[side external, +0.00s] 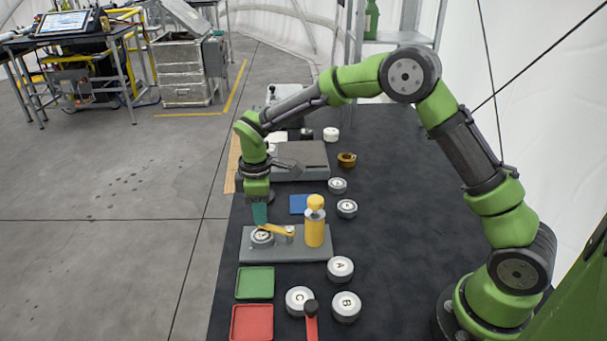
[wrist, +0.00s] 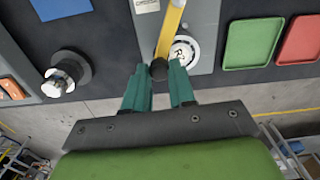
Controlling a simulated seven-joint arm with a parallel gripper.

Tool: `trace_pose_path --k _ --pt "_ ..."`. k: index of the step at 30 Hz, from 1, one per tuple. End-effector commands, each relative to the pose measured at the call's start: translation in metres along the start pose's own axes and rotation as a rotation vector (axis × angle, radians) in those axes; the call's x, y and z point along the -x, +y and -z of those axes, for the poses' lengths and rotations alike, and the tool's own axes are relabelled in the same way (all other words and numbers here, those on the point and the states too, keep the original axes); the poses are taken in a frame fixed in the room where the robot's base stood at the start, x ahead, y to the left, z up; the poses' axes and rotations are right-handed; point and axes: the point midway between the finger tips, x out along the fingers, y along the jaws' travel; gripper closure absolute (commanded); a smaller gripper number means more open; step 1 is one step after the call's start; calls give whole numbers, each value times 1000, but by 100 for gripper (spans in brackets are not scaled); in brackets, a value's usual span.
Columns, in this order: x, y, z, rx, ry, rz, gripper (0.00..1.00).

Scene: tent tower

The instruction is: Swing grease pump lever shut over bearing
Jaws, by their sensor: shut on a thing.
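The grease pump (side external: 315,230) is a yellow upright cylinder on a grey base plate (side external: 318,253). Its yellow lever (side external: 276,230) reaches left from it; the wrist view shows the lever (wrist: 171,32) ending in a black knob (wrist: 159,70). The round silver bearing (side external: 262,238) sits on the plate's left part. In the wrist view the bearing (wrist: 185,51) is just right of the lever, which seems to cover its left edge. My gripper (side external: 260,222), with teal fingers, points down at the lever's end. In the wrist view my gripper (wrist: 159,72) is shut on the knob.
A green tray (side external: 255,283) and a red tray (side external: 251,322) lie at the near left. Several silver discs, one a disc marked A (side external: 340,268), stand to the right. A blue pad (side external: 299,204) and a grey block (side external: 302,155) lie behind. The dark table (side external: 405,200) is clear further right.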

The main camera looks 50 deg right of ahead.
Motion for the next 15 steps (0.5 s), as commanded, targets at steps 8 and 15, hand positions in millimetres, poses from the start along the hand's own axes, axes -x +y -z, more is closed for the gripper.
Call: trace_pose_path --k 8,15 --pt "2 -14 6 221 3 -3 100" --pt "2 -23 7 345 4 -4 100"
